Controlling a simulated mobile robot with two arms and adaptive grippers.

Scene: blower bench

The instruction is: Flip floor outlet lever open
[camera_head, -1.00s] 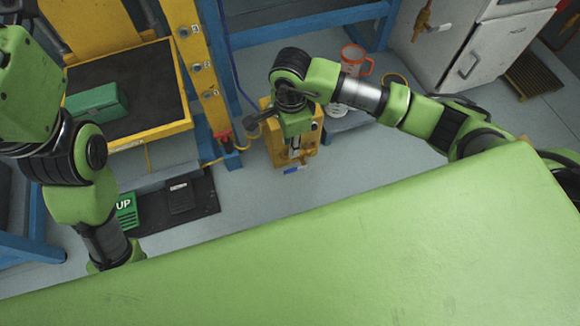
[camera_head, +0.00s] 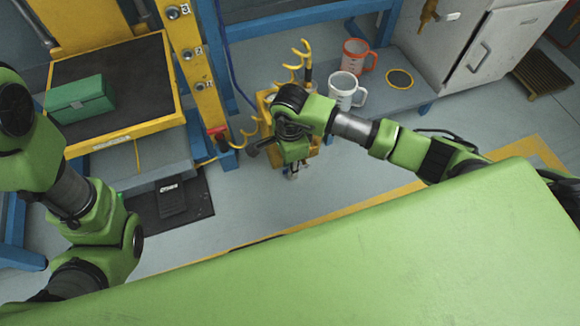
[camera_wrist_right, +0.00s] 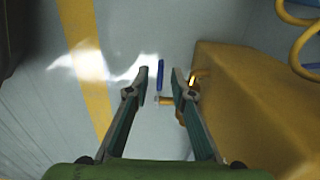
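The blue outlet lever (camera_wrist_right: 160,76) shows in the right wrist view, upright in the picture, with a small brass-coloured fitting (camera_wrist_right: 192,80) to its right. A yellow box-like body (camera_wrist_right: 245,105) stands beside it; it also shows in the head view (camera_head: 316,150), partly behind my right arm. My right gripper (camera_wrist_right: 161,80) is open, with one fingertip on each side of the lever in the picture. I cannot tell whether the lever is at the fingertips' depth or beyond them. In the head view my right gripper (camera_head: 292,172) points down in front of the yellow body. My left gripper is out of view.
A red jug (camera_head: 356,57) and a white jug (camera_head: 345,90) stand on a grey shelf (camera_head: 400,101). My large green body panel fills the foreground.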

